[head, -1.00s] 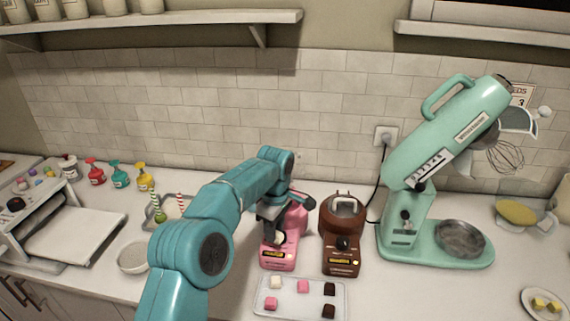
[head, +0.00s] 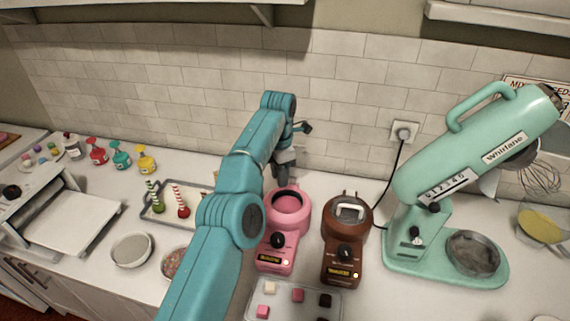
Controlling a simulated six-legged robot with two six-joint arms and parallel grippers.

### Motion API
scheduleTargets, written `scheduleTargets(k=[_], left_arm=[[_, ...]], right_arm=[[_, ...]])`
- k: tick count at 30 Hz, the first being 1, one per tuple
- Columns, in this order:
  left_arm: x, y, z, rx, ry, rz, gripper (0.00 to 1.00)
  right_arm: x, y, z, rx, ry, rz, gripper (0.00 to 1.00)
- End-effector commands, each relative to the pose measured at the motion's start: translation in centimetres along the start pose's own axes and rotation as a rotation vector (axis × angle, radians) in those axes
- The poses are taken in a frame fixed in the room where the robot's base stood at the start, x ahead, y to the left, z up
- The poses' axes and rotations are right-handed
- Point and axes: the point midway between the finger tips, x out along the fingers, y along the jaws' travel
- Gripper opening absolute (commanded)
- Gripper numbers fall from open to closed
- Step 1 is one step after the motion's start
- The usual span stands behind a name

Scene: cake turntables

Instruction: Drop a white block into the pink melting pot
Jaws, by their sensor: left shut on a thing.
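The pink melting pot (head: 297,221) stands on the counter in the middle of the head view. Its round top looks open, showing a dark pink inside, with no lid on it. A white block (head: 269,287) lies on a pale tray (head: 285,300) in front of the pot, beside pink and dark brown blocks. My left gripper (head: 285,183) points down just behind the pink pot's rim. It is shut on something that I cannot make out. My left arm crosses the view left of the pot. My right gripper is not in view.
A brown melting pot (head: 346,237) with a handled lid stands to the right. A mint stand mixer (head: 455,185) is further right. The tiled wall is close behind.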

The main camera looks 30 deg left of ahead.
Motion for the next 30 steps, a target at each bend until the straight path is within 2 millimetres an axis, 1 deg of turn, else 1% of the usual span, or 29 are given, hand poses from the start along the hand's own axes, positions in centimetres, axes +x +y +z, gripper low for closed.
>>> scheduleTargets(k=[3,8,13,15,18,21,25,30], left_arm=[[-0.1,0.1,-0.1,-0.028,0.0,0.0,0.02],[0.5,0.1,-0.2,-0.033,0.004,-0.001,0.02],[1.9,-0.2,-0.5,-0.032,0.002,-0.002,0.02],[3.0,-0.2,-0.4,-0.031,0.004,-0.003,0.02],[4.3,-0.3,-0.4,-0.031,0.004,-0.003,0.02],[5.2,-0.2,-0.3,-0.031,0.003,-0.002,0.02],[5.8,-0.2,-0.2,-0.031,0.003,-0.002,0.02],[6.0,-0.1,-0.1,-0.03,0.003,-0.002,0.02]], right_arm=[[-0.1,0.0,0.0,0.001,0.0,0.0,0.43],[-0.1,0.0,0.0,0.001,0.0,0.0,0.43],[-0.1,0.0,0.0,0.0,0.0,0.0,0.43],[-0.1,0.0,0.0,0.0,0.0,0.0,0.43],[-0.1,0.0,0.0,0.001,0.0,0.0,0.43],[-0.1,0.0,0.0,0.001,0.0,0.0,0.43],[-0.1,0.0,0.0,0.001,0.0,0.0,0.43],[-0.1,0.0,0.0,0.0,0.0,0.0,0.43]])
